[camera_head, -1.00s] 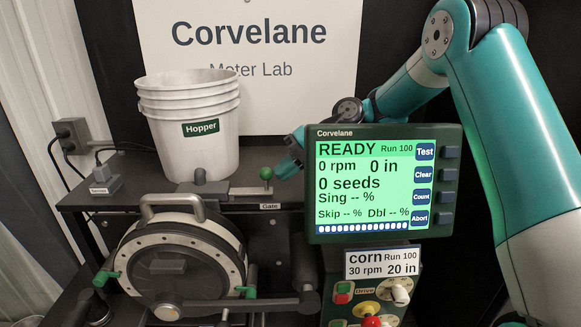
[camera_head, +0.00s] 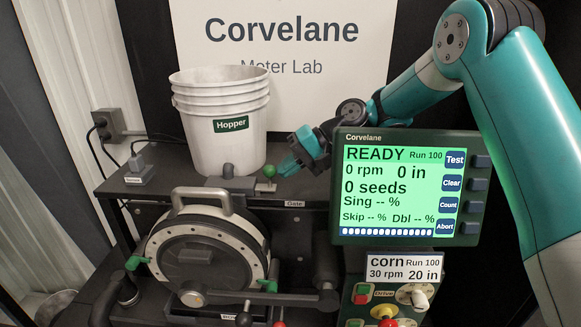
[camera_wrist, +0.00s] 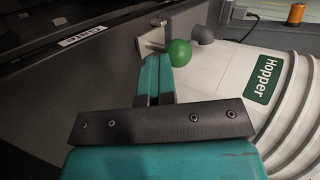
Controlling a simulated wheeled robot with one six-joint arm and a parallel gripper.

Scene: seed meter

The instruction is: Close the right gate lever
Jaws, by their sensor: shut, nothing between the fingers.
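The gate lever's green ball knob (camera_head: 269,171) stands on the dark shelf just right of the hopper's foot, above the "Gate" label (camera_head: 295,204). Its grey slide plate (camera_head: 215,183) lies under the hopper. My gripper (camera_head: 287,166) is shut and empty, with its fingertips at the knob's right side. In the wrist view the closed teal fingers (camera_wrist: 152,62) lie right beside the green knob (camera_wrist: 179,52). They look very close or touching; I cannot tell which.
The white hopper bucket (camera_head: 220,125) stands left of the knob. The display console (camera_head: 405,190) stands close in front of my forearm on the right. The round seed meter (camera_head: 205,255) with green clamp handles sits below the shelf (camera_head: 315,188).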

